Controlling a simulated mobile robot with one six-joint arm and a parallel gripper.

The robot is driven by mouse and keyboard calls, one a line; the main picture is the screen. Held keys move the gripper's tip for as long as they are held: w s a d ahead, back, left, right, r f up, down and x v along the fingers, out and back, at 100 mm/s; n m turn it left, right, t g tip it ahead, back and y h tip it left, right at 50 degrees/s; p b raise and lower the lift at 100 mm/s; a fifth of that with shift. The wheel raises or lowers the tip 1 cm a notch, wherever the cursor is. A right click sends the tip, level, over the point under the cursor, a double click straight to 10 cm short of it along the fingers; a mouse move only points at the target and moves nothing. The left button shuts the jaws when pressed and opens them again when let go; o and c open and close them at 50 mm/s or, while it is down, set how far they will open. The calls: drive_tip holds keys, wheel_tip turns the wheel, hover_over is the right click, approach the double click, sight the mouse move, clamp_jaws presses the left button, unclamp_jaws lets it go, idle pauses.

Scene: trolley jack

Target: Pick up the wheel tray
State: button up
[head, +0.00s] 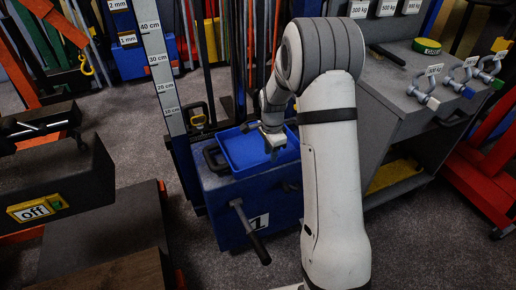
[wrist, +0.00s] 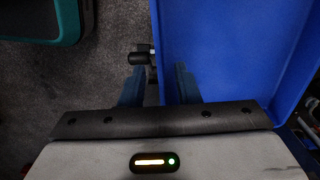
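The blue wheel tray (head: 238,150) lies on top of a blue box-shaped unit marked 1 (head: 228,205) in the head view. It looks empty. My gripper (head: 272,145) is over the tray's right part in the head view, and my arm hides some of what lies beyond. In the wrist view the tray (wrist: 240,50) fills the right side. My gripper (wrist: 158,88) is open there, with one finger outside the tray's side wall and the other over its inside. Gaps show between the fingers and the wall; I cannot tell their height against the rim.
A dark handle (head: 250,232) sticks out from the blue unit's front. A post with a centimetre scale (head: 158,65) stands to the left. A grey bench with shackles (head: 424,88) is at the right. A dark knob (wrist: 140,57) shows near the tray's wall in the wrist view.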

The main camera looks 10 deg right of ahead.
sight(271, 168)
wheel_tip(271, 168, down, 5)
drive_tip(key=shift+w+d+f+b, duration=0.1)
drive_tip(key=shift+d+f+b, duration=0.1)
drive_tip(key=shift+b, duration=0.25)
drive_tip(key=shift+c, duration=0.2)
clamp_jaws()
drive_tip(key=shift+r, duration=0.1)
